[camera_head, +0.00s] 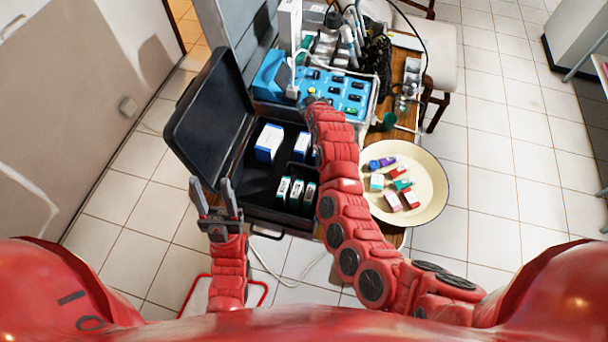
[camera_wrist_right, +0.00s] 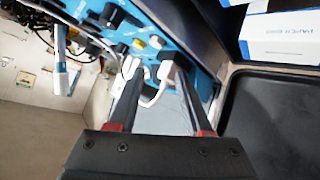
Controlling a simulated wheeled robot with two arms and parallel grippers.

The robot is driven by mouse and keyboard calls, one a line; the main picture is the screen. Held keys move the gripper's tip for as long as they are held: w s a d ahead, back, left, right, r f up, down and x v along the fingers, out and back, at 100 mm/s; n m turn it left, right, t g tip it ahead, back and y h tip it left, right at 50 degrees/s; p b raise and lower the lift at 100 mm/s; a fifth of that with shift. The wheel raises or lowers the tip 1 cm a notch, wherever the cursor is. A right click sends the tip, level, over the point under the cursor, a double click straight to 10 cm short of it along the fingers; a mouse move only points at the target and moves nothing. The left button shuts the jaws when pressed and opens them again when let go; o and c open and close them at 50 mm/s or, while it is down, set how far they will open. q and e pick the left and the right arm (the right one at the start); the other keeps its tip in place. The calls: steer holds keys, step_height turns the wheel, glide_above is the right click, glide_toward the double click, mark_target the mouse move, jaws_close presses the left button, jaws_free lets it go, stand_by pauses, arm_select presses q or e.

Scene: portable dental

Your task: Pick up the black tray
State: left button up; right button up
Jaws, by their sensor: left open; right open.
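An open black case (camera_head: 262,208) stands on the wooden table, its lid (camera_head: 207,118) raised on the left. No separate black tray shows clearly in the head view; a dark, shallow tray-like surface (camera_wrist_right: 275,125) fills the right side of the right wrist view, and I cannot tell if it is part of the case. My left gripper (camera_head: 213,185) is open and empty, at the case's front left corner below the lid. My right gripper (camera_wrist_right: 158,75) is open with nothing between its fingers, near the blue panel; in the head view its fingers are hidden.
White and blue boxes (camera_head: 269,142) and several small boxes (camera_head: 283,188) sit in the case. The blue panel (camera_head: 335,92) and cables are behind it. A round cream basin (camera_head: 428,205) with small packages is on the right.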

steer(key=s+a+n+g, duration=0.4)
steer(key=g, duration=0.1)
step_height(320, 180, up, 4)
steer(key=n+g+h, duration=0.3)
steer(key=n+g, duration=0.1)
steer(key=g, duration=0.2)
glide_above(302, 165)
step_height(302, 165, down, 12)
steer(key=b, duration=0.4)
steer(key=shift+s+r+b, duration=0.1)
steer(key=shift+r+b, duration=0.05)
steer(key=shift+b, duration=0.25)
steer(key=shift+d+f+p, duration=0.2)
steer(key=shift+f+p, duration=0.45)
steer(key=shift+f, duration=0.45)
steer(key=shift+d+f+p, duration=0.15)
steer(key=shift+f+p, duration=0.45)
steer(key=shift+f, duration=0.9)
jaws_close()
